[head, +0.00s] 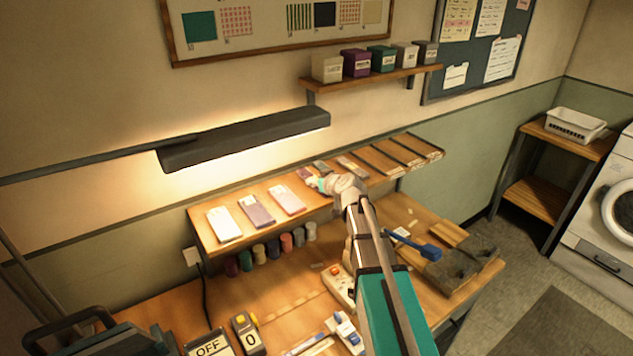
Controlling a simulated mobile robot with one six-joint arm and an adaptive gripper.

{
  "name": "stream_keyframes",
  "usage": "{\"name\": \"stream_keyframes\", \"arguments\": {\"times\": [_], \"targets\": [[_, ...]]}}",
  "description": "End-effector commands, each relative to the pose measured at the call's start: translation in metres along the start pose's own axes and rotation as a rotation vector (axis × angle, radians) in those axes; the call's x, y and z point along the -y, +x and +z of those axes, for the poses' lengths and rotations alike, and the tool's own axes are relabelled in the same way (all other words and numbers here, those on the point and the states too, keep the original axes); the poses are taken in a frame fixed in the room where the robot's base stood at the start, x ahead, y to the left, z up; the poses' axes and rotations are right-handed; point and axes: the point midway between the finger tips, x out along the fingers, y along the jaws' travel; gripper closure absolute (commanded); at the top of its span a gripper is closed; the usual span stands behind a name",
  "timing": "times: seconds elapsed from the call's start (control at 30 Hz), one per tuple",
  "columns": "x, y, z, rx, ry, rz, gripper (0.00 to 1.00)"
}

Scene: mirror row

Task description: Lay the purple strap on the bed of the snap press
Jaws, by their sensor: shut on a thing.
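My gripper (315,182) is at the raised wooden shelf, near its middle. It is shut on a small purple piece, which looks like the purple strap (305,173), at its fingertips. The strap's far end is hard to make out, and I cannot tell whether it touches the shelf. A dark machine with an arched handle (82,322) stands at the lower left, cut by the picture edge. It may be the snap press, but its bed is not clearly visible.
The raised shelf (212,248) holds several pale and purple pieces in a row. Spools (272,248) stand below it. A lamp bar (245,138) hangs above. An OFF sign (208,345), a yellow counter (249,334) and a blue-handled tool (418,246) are on the bench.

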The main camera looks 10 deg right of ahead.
Motion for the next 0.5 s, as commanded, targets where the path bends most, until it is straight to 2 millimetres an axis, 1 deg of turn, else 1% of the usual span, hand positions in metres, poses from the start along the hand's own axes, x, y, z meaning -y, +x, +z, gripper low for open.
{"name": "stream_keyframes", "arguments": {"times": [0.03,0.07,0.1,0.23,0.5], "targets": [[0.0000,0.0010,0.0023,0.000,0.000,0.000,0.98],[0.0000,0.0009,0.0022,0.000,0.000,0.000,0.48],[0.0000,0.0006,0.0014,0.000,0.000,0.000,0.41],[0.0001,0.0006,0.0013,0.000,0.000,0.000,0.16],[0.0001,0.0006,0.0013,0.000,0.000,0.000,0.15]]}}
